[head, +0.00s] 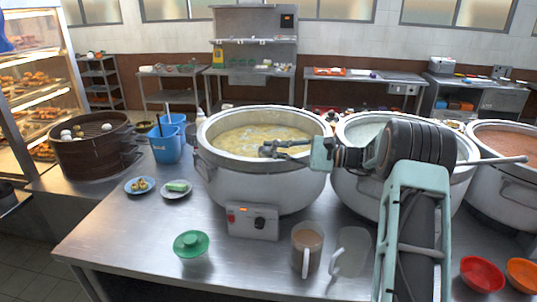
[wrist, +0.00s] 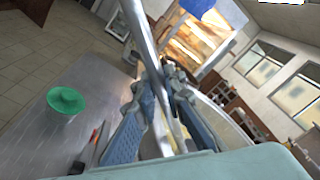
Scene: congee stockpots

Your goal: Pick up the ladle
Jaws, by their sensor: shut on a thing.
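My gripper (head: 272,150) reaches in from the right over the left stockpot (head: 258,190) of yellowish congee, with its fingers above the pot's opening. In the wrist view my gripper (wrist: 168,80) is shut on the long silver handle of the ladle (wrist: 140,30). The handle passes between the fingers and runs up toward the top of that view. The ladle's bowl is not clearly visible. In the head view the ladle is hard to make out among the dark fingers.
A middle stockpot (head: 357,133) lies under my arm, and a third with reddish contents (head: 510,143) stands right. A thin rod (head: 495,161) sticks out there. A green lidded item (head: 191,244), a brown mug (head: 307,250) and a clear jug (head: 351,252) stand in front.

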